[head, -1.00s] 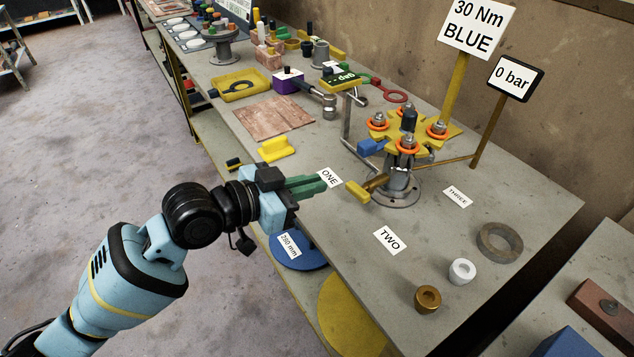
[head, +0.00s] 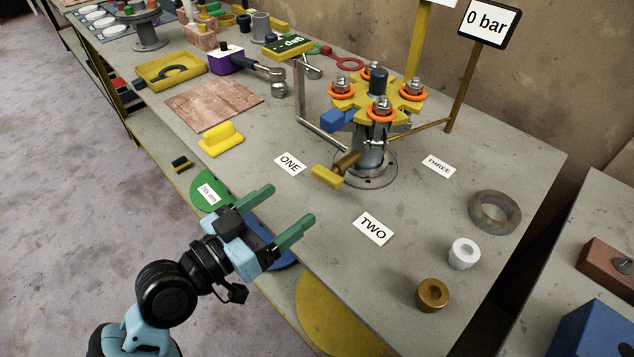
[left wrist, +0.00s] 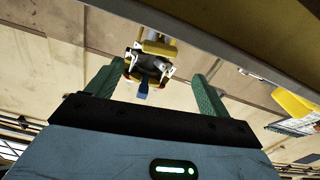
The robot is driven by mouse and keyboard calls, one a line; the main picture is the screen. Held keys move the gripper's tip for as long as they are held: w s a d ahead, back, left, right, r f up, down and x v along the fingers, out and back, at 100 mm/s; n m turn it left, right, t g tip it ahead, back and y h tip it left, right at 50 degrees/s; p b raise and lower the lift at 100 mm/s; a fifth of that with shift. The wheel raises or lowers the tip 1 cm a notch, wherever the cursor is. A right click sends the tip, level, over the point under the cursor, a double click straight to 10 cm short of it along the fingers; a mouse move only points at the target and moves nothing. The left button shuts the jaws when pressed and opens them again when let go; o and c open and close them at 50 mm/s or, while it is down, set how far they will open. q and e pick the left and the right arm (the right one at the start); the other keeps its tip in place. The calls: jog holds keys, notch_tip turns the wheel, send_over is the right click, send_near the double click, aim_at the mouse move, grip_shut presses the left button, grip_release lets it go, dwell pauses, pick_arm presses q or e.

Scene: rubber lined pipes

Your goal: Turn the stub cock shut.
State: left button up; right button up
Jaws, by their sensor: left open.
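The stub cock, a short brass stub (head: 347,162) with a yellow handle (head: 326,177), sticks out from the foot of the grey flanged post (head: 370,160) towards the table's front edge. The handle lies between the ONE and TWO labels. My left gripper (head: 292,205) is open and empty, with its green fingers spread. It is at the table's front edge, short of the yellow handle and apart from it. In the left wrist view a small yellow and dark fitting (left wrist: 150,62) shows beyond the open fingers; I cannot tell which part it is. My right gripper is not in view.
Orange-ringed bolts sit on the yellow star-shaped flange (head: 350,100) above the cock. A bent grey bar (head: 302,100) and blue block (head: 337,120) stand close behind. A "0 bar" sign (head: 486,22) rises behind. Table space around label TWO (head: 373,229) is clear.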

aim_at(322, 180)
pick_arm(q)
jog(key=x, duration=0.7)
jog(key=shift+w+d+p, duration=0.25)
jog(key=shift+w+p, duration=0.05)
jog(key=shift+p, duration=0.05)
jog(key=c, duration=1)
jog(key=shift+m, duration=0.9)
jog(key=o, duration=0.8)
jog(key=shift+o, duration=1)
